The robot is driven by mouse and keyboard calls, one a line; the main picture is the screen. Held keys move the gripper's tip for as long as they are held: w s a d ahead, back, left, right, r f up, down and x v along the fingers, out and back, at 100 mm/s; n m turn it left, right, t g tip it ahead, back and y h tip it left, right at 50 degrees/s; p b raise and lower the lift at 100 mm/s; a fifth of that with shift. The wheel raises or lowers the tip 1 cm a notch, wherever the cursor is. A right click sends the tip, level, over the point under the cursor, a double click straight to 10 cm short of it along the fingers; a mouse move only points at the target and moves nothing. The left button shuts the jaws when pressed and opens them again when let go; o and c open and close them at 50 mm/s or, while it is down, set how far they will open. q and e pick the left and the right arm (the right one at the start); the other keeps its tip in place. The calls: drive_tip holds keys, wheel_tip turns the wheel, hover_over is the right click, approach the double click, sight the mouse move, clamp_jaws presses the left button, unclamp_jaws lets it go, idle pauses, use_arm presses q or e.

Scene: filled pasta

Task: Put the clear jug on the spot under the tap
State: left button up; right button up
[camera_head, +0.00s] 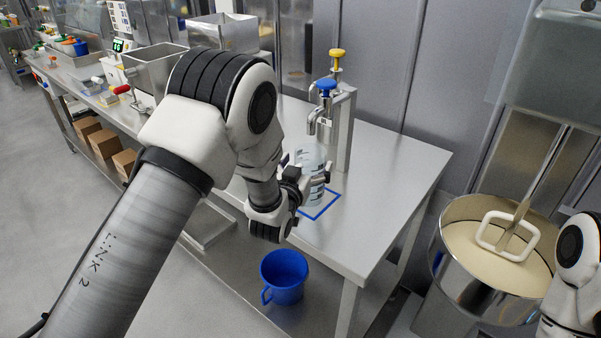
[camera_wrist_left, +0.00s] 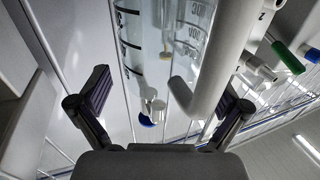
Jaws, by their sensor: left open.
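The clear jug (camera_head: 312,160), with dark measuring marks, stands upright on the steel table below the tap (camera_head: 326,105) with the blue knob. The blue outlined spot (camera_head: 325,208) shows around its base; part of the base is hidden by my gripper. My left gripper (camera_head: 304,184) is open at the jug's near side. In the left wrist view the jug (camera_wrist_left: 150,45) and its pale handle (camera_wrist_left: 212,65) lie between the spread fingers of my left gripper (camera_wrist_left: 165,92). I cannot tell whether a finger touches it. My right gripper is outside the view.
A large steel bowl of cream-coloured mix (camera_head: 465,290) stands at the right. The table (camera_head: 385,180) right of the jug is clear.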

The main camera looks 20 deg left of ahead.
use_arm(q)
drive_tip(key=s+b, duration=0.3)
drive_tip(key=s, duration=0.9)
drive_tip(key=s+a+f+g, duration=0.2)
drive_tip(key=s+f+g, duration=0.3)
drive_tip(key=f, duration=0.7)
drive_tip(key=s+a+f+g, duration=0.1)
drive_tip(key=s+f+g, duration=0.4)
drive_tip(key=f, duration=0.6)
drive_tip(key=s+f+g, duration=0.4)
drive_tip(key=s+f, duration=0.2)
drive_tip(key=s, duration=0.5)
drive_tip(key=s+a+f+g, duration=0.1)
drive_tip(key=s+f+g, duration=0.3)
drive_tip(key=s, duration=0.7)
drive_tip(key=shift+a+f+n, duration=0.2)
drive_tip(key=shift+f+n, duration=0.1)
drive_tip(key=shift+f, duration=0.6)
